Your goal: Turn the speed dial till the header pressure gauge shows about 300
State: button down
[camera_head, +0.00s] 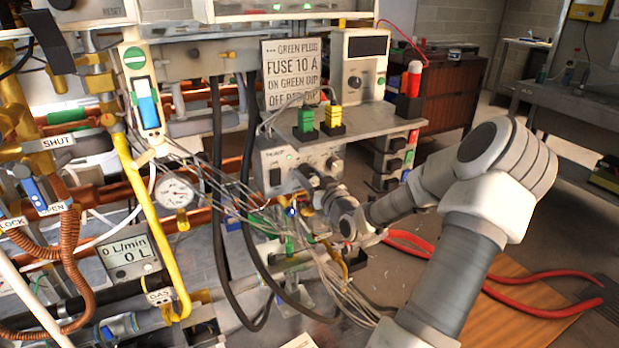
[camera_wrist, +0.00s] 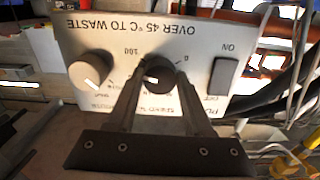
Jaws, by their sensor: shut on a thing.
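The speed dial (camera_wrist: 159,75) is a black knob with a pale pointer mark on a grey panel, with printed scale marks around it. My gripper (camera_wrist: 160,82) has its two fingers on either side of the dial and is shut on it. In the head view my gripper (camera_head: 308,180) reaches the front of the grey control box (camera_head: 283,160) and hides the dial. A round white pressure gauge (camera_head: 177,191) sits on the copper pipes to the left. Its needle and numbers are too small to read.
A second knob (camera_wrist: 90,70) and an on/off rocker switch (camera_wrist: 223,77) flank the dial closely. Thin cables (camera_head: 225,190) and black hoses (camera_head: 222,210) hang left of my gripper. A red hose (camera_head: 530,300) lies on the floor at right.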

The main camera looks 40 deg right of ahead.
jog(key=n+b, duration=0.2)
jog(key=n, duration=0.1)
jog(key=shift+f, duration=0.15)
jog(key=shift+n+b, duration=1.1)
jog(key=shift+b, duration=0.1)
jog(key=shift+c, duration=1.5)
grip_release()
jog(key=p+v, duration=0.3)
jog(key=v, duration=1.4)
jog(key=shift+s+r, duration=0.2)
jog(key=shift+s, duration=0.05)
